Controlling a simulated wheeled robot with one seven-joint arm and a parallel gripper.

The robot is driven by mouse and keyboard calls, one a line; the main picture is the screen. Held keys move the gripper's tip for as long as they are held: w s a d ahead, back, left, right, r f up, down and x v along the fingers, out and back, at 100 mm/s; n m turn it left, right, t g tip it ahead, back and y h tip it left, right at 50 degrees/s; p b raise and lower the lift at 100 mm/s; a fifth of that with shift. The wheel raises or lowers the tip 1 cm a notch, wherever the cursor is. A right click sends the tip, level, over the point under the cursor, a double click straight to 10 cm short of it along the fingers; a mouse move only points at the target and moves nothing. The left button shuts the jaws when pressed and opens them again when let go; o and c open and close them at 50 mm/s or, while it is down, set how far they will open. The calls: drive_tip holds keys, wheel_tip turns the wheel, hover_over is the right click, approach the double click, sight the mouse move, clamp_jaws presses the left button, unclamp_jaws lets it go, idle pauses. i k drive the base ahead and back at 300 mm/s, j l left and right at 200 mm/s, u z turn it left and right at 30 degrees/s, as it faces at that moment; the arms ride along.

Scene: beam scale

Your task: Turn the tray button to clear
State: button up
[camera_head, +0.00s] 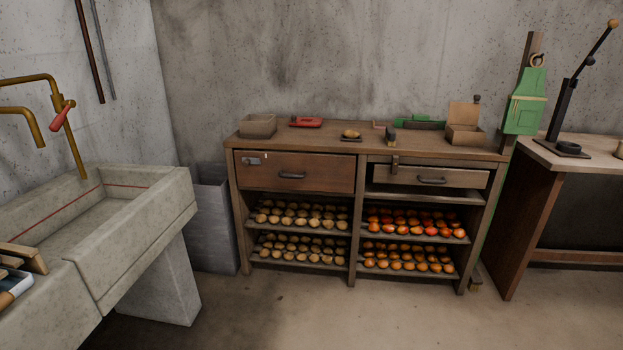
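A wooden bench (366,222) stands against the back wall. Under its top right side is a shallow, light-fronted drawer or tray (455,180) with a dark handle (432,181). A small dark upright piece (394,163), which looks like a turn button, sits at the bench's front edge and overlaps the tray's upper left. It looks roughly vertical; its pivot is too small to make out. To the left is a wider brown drawer (325,178) with a dark handle (292,175) and a small grey metal latch (251,160). My gripper is not in view.
A concrete sink (150,205) with a brass tap (65,140) stands at left. Shelves hold potatoes (300,215) and reddish-orange produce (415,222). A green scale-like piece (525,100) and another table (585,150) are at right. The floor (360,310) before the bench is clear.

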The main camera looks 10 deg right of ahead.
sight(395, 160)
drive_tip(key=i+j+z, duration=0.3)
drive_tip(key=i, duration=0.2)
drive_tip(key=i+j+z, duration=0.3)
drive_tip(key=i, duration=1.1)
